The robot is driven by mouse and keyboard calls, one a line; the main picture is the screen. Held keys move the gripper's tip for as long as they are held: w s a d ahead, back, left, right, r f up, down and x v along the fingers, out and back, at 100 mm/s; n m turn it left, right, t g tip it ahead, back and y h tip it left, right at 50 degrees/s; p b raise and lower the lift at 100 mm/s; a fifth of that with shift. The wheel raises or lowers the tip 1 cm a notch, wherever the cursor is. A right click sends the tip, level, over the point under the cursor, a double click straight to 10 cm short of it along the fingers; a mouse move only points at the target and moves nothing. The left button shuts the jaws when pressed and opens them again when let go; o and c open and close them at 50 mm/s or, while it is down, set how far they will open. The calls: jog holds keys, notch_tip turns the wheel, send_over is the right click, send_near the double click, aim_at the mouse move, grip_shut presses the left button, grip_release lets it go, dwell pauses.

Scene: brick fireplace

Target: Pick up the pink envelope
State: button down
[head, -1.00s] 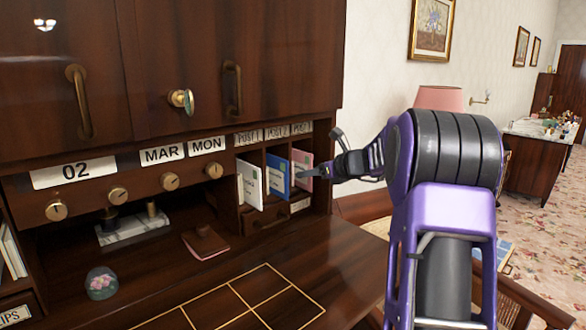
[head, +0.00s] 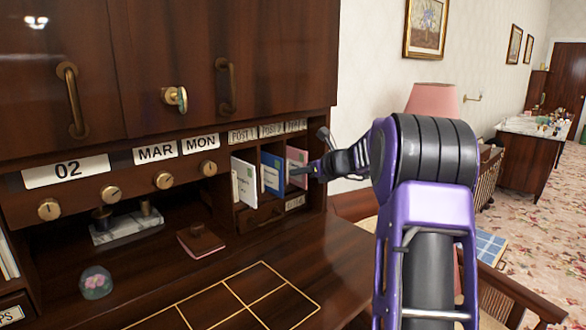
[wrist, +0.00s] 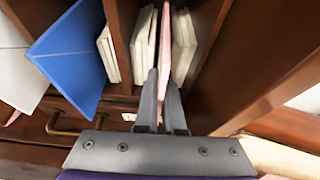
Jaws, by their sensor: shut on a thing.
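The pink envelope (head: 296,167) stands upright in the rightmost mail slot of the desk. It shows edge-on in the wrist view (wrist: 164,48), between pale envelopes in the same slot. My gripper (head: 303,171) reaches into that slot from the right. In the wrist view my gripper (wrist: 161,85) has its two fingers closed on the near edge of the pink envelope, one on each side. The envelope's lower part is hidden by the fingers and the slot.
A blue envelope (head: 272,174) sticks out of the middle slot and a white one (head: 244,182) out of the left slot. Wooden dividers (wrist: 122,35) stand close beside my fingers.

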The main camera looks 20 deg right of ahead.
jog(key=shift+r, duration=0.5)
jog(key=s+d, duration=0.3)
jog(key=s, duration=0.5)
jog(key=s+d, duration=0.3)
jog(key=s, duration=0.6)
jog(key=shift+r, duration=0.25)
